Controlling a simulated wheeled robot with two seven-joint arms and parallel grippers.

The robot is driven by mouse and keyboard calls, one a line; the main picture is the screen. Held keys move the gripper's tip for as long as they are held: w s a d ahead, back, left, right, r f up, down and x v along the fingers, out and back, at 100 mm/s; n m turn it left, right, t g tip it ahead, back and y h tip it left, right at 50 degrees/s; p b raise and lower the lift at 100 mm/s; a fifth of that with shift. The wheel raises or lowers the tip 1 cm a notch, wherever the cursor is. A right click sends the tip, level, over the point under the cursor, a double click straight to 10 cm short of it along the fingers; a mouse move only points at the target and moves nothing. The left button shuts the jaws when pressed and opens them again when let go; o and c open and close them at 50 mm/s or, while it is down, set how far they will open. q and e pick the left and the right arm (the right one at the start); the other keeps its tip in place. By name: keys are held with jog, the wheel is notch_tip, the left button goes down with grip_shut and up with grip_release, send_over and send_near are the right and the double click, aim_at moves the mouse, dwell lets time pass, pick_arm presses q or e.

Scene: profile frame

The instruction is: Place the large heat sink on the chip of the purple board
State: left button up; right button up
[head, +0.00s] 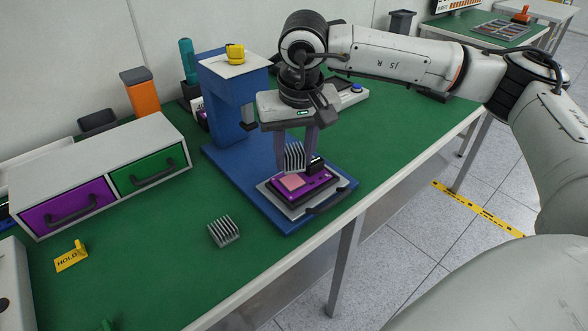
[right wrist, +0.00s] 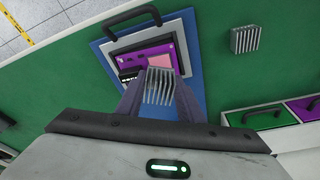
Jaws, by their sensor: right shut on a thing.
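My right gripper (head: 296,163) is shut on a grey finned heat sink (head: 294,156), which also shows between the fingers in the right wrist view (right wrist: 159,88). The held heat sink is just above the purple board (head: 313,189), close to the pink square (head: 291,182) on it; I cannot tell whether they touch. The board sits in a grey holder on a blue base plate (head: 232,165). A second finned heat sink (head: 223,231) lies on the green table, apart from the base. I cannot tell for sure which heat sink is larger. My left gripper is not in view.
A blue column (head: 229,105) rises behind the board. A drawer unit with a purple drawer (head: 68,205) and a green drawer (head: 150,170) stands at left. A yellow HOLD sign (head: 71,257) is in front of it. The table's front edge runs close to the base plate.

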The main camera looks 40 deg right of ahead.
aim_at(294, 170)
jog(key=x, duration=0.3)
jog(key=shift+s+a+f, duration=0.1)
jog(key=shift+s+f, duration=0.1)
jog(key=shift+s, duration=0.1)
jog(key=shift+f, duration=0.2)
jog(key=shift+f, duration=0.1)
jog(key=o, duration=1.2)
jog(key=shift+o, duration=0.2)
jog(key=shift+r, duration=0.25)
jog(key=v, duration=1.1)
jog(key=shift+r, duration=0.4)
